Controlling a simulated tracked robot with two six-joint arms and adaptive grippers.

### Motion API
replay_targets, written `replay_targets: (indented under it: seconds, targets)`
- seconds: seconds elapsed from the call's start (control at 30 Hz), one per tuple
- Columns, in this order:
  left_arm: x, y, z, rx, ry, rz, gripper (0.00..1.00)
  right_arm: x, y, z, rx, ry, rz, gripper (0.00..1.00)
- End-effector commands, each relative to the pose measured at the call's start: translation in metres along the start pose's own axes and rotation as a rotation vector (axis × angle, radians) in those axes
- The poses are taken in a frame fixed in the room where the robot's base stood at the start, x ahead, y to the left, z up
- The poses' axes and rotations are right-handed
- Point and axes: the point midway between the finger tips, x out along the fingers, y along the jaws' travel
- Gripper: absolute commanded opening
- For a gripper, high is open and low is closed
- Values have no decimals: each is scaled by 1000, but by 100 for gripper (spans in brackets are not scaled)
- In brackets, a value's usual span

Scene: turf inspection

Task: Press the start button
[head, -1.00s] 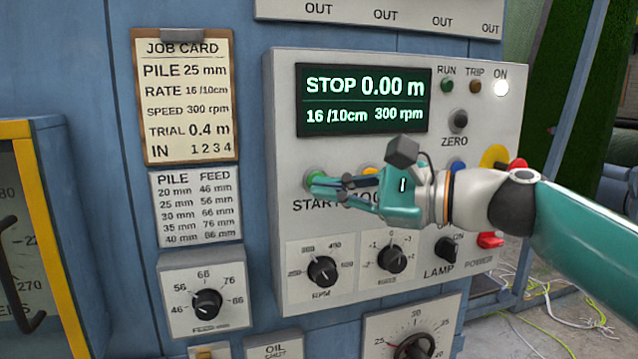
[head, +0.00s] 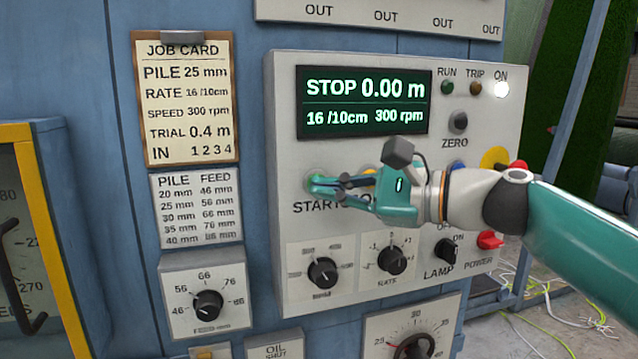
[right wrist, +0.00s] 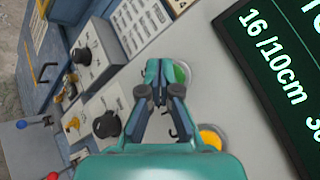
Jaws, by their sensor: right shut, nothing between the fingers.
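The green start button (head: 318,178) is on the grey control panel (head: 285,215), above the START label. It is largely covered by my right gripper in the head view. My right gripper (head: 315,186) is shut and empty, with its fingertips at the button. In the right wrist view the button (right wrist: 181,74) shows green beside the shut fingertips (right wrist: 165,72); I cannot tell whether they touch it or press it in. The display (head: 364,101) reads STOP, 0.00 m, 16 /10cm and 300 rpm. My left gripper is not in view.
A yellow button (right wrist: 210,138) sits close to the start button. A red power switch (head: 490,240), a black lamp knob (head: 447,248), and two black dials (head: 322,271) are lower on the panel. The ON lamp (head: 501,88) is lit white; the RUN lamp (head: 447,87) looks dark green.

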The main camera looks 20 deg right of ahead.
Motion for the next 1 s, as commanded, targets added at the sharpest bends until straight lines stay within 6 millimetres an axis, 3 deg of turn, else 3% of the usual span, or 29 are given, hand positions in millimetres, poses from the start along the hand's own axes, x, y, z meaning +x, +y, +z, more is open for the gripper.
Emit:
replay_targets:
  seconds: [1.0]
  targets:
    - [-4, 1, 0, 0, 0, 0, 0, 5, -5, -5, -1, 1, -1, 0]
